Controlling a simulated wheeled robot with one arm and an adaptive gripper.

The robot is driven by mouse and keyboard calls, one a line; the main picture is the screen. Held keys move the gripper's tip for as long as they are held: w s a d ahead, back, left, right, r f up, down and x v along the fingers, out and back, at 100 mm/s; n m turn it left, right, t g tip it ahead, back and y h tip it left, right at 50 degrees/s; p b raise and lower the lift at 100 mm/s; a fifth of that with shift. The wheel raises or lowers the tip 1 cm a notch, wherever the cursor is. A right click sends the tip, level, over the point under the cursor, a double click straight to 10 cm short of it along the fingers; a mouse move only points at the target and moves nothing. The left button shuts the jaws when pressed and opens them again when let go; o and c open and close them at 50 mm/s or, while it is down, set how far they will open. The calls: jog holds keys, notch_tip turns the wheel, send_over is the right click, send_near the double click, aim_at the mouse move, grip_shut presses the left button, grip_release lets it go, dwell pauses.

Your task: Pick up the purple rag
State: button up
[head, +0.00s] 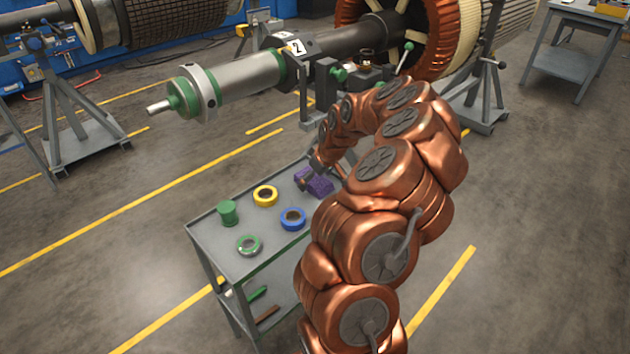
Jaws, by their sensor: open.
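The purple rag (321,186) lies on the top shelf of a grey cart (238,263), towards its far right end. My copper-coloured arm arches over the cart from the right. I cannot tell whether a finger touches the rag. Part of the rag's right side is close to my arm in the picture.
On the cart top stand a green cup-like item (228,212), a yellow tape roll (265,196), a blue roll (292,218) and a green-grey roll (248,245). A large rotor shaft (240,76) on stands lies behind. Floor left of the cart is clear.

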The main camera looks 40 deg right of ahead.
aim_at(313, 184)
jog(key=c, duration=1.2)
jog(key=shift+r, duration=0.15)
jog(key=shift+r+b, duration=0.45)
jog(key=shift+r, duration=1.35)
jog(key=shift+s+a, duration=0.25)
jog(key=shift+a, duration=0.3)
jog(key=shift+s+a, duration=0.25)
jog(key=shift+a, duration=0.25)
jog(key=s+a+b, duration=0.1)
jog(key=s+a, duration=0.1)
jog(key=a, duration=0.2)
jog(key=s+a+b, duration=0.1)
jog(key=s+a, duration=0.1)
jog(key=a, duration=0.2)
jog(key=s+a+r, duration=0.1)
jog(key=s+a, duration=0.1)
jog(key=a, duration=0.2)
jog(key=shift+a+r+b, duration=0.1)
jog(key=shift+a+b, duration=0.05)
jog(key=shift+b, duration=0.25)
